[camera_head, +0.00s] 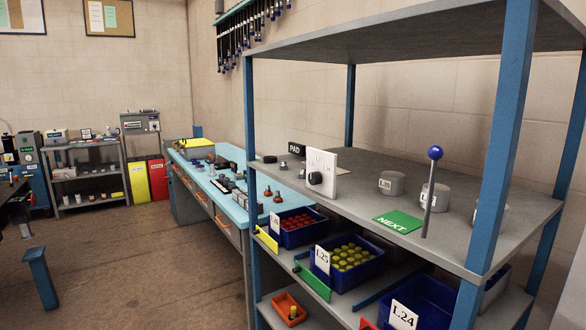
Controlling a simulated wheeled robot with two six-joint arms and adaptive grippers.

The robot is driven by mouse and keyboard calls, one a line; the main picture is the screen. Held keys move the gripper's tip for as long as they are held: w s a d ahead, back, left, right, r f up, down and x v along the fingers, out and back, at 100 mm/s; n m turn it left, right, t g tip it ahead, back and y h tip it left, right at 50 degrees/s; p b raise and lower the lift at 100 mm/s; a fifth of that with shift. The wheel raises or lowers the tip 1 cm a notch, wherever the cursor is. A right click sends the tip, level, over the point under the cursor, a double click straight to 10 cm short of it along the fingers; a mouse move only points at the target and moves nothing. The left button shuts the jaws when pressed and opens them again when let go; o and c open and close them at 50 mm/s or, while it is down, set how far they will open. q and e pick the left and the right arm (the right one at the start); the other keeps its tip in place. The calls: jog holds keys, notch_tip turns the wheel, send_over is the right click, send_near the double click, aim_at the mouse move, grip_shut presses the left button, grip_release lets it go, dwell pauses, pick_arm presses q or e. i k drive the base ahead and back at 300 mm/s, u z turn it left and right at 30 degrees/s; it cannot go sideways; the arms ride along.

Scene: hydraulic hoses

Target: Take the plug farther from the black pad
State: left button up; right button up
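A small flat black disc, which looks like the black pad (270,159), lies at the far left end of the grey shelf top, near a black sign reading PAD (297,149). A small grey metal piece (283,165) sits close to the disc. A second small light metal piece (301,174) is farther from it, beside the white panel. Both may be plugs, but they are too small to tell. Neither of my grippers is in view.
A white panel with a black knob (315,178) stands on the shelf top. Grey labelled cylinders (391,183), a green NEXT card (398,222) and a blue-knobbed lever (435,153) are to its right. Blue posts (505,130) frame the rack. Blue bins (424,298) sit below.

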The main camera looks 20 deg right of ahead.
aim_at(302, 175)
jog(key=z, duration=0.55)
jog(key=i, duration=0.9)
jog(key=z, duration=0.7)
